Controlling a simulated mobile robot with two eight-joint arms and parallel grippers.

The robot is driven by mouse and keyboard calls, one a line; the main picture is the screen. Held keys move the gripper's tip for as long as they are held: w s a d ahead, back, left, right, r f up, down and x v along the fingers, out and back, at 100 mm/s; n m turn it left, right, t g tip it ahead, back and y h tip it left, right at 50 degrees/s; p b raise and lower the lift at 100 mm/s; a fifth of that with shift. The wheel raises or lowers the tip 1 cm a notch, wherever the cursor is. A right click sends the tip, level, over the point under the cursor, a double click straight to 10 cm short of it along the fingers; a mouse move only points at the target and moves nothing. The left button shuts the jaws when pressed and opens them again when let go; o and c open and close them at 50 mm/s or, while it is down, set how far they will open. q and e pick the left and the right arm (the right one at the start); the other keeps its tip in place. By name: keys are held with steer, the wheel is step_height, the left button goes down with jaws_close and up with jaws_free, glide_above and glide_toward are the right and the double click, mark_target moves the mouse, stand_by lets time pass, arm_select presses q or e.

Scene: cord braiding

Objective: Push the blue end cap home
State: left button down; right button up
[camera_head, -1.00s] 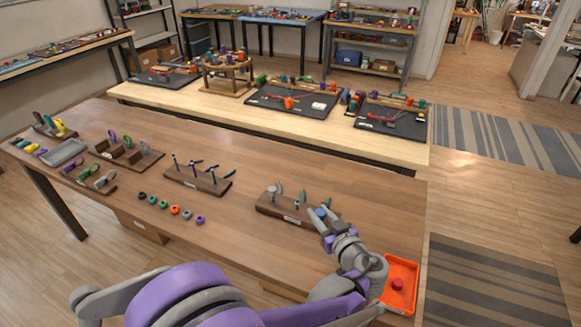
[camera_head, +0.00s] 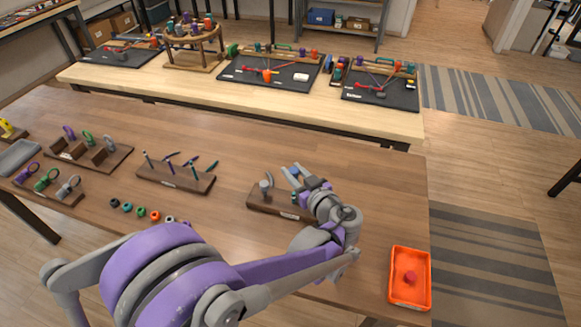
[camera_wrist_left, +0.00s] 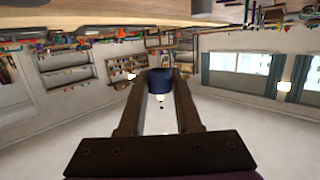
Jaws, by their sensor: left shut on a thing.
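A blue end cap (camera_wrist_left: 160,82) sits between the fingertips of my left gripper (camera_wrist_left: 160,88) in the left wrist view. In the head view, the left gripper (camera_head: 293,172) is shut on the cap, over the right part of a dark wooden stand (camera_head: 266,204) on the near table. A small grey hooked piece (camera_head: 266,185) stands on the left part of this stand. My gripper and wrist hide the stand's right part, and I cannot tell whether the cap touches anything there. The right gripper is not in view.
An orange tray (camera_head: 397,292) with a red piece (camera_head: 410,278) is at the near table's right end. Another wooden stand with tools (camera_head: 175,178) and a row of small coloured pieces (camera_head: 140,211) lie left. The table's back right (camera_head: 370,170) is clear.

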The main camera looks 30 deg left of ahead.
arm_select(q)
steer(key=shift+s+d+f+b, duration=0.1)
steer(key=shift+d+f+b, duration=0.05)
steer(key=shift+f+b, duration=2.45)
steer(key=shift+f, duration=0.85)
steer(key=c, duration=1.2)
jaws_free()
steer(key=shift+c, duration=0.2)
jaws_close()
steer(key=shift+f+b, duration=0.65)
steer(key=shift+f, duration=0.25)
